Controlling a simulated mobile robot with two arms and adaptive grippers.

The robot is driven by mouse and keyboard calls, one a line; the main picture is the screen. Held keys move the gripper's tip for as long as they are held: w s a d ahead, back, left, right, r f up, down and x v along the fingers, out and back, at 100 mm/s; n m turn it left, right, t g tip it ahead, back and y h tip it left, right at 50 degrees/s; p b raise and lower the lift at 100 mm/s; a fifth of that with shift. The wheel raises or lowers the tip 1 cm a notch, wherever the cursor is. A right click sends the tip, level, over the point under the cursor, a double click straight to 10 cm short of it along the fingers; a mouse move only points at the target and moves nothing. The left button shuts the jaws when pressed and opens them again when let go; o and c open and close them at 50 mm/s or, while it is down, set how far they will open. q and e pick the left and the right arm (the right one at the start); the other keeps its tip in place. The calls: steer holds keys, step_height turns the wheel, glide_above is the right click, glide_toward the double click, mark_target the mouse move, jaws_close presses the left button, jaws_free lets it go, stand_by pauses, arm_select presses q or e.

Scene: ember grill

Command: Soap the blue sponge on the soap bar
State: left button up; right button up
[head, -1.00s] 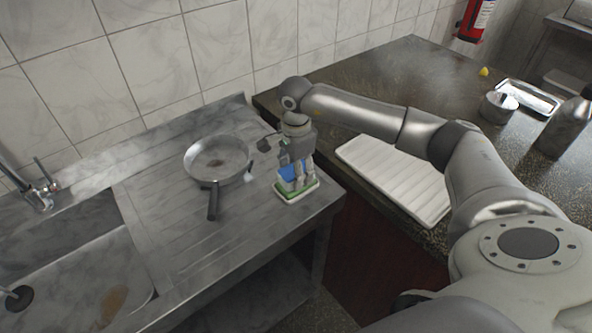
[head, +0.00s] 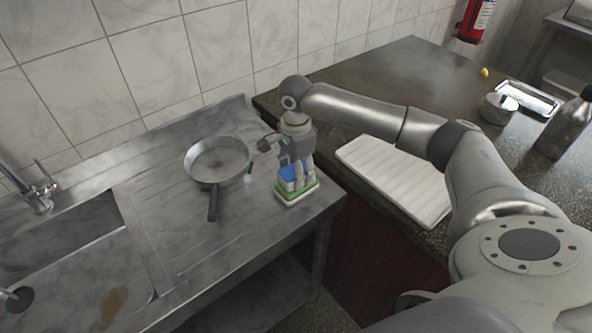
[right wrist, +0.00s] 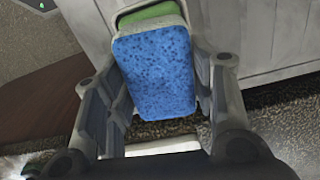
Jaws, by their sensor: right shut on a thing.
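The blue sponge (head: 287,173) is held upright in my right gripper (head: 299,180), whose fingers are shut on it. The sponge also shows large between the fingers in the right wrist view (right wrist: 155,72). The green soap bar (head: 307,187) lies in a white dish (head: 293,201) on the steel drainboard, below the sponge. In the right wrist view a strip of the green soap (right wrist: 150,14) shows behind the sponge. The sponge is at or just over the soap; I cannot tell whether they touch. My left gripper is not in view.
A frying pan (head: 219,158) sits on the drainboard left of the dish, its handle pointing to the front. The sink (head: 70,270) is at the left. A white ribbed board (head: 395,180) lies on the dark counter to the right, under my right arm.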

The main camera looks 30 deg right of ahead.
steer(key=shift+r+p, duration=1.5)
steer(key=shift+r, duration=1.7)
